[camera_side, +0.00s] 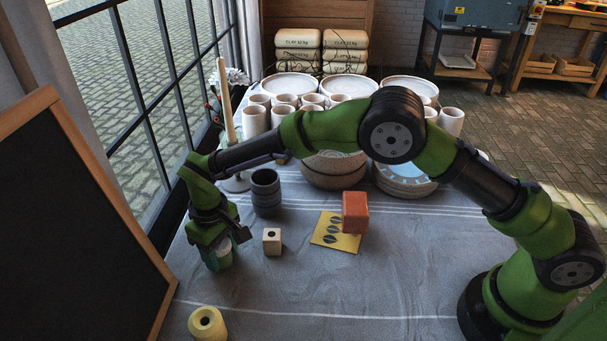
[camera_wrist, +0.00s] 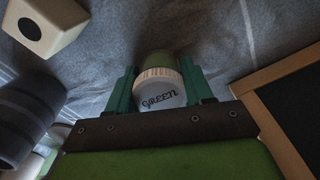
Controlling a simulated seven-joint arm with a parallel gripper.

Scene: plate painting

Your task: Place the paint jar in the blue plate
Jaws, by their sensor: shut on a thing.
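The paint jar (camera_wrist: 163,92) has a white lid marked GREEN and a green body. It sits between the fingers of my gripper (camera_wrist: 160,84) in the wrist view. In the side view the jar (camera_side: 221,259) is low at the left of the table, partly hidden by my gripper (camera_side: 220,244), which is shut on it. I cannot tell whether the jar touches the table. The blue plate (camera_side: 406,176) is at the right behind my arm, on top of a stack of plates. My arm hides part of it.
A yellow leaf card (camera_side: 331,238), an orange block (camera_side: 355,213) and bowls (camera_side: 334,174) lie towards the plate. A yellow roll (camera_side: 207,323) and blackboard (camera_side: 70,230) are nearby.

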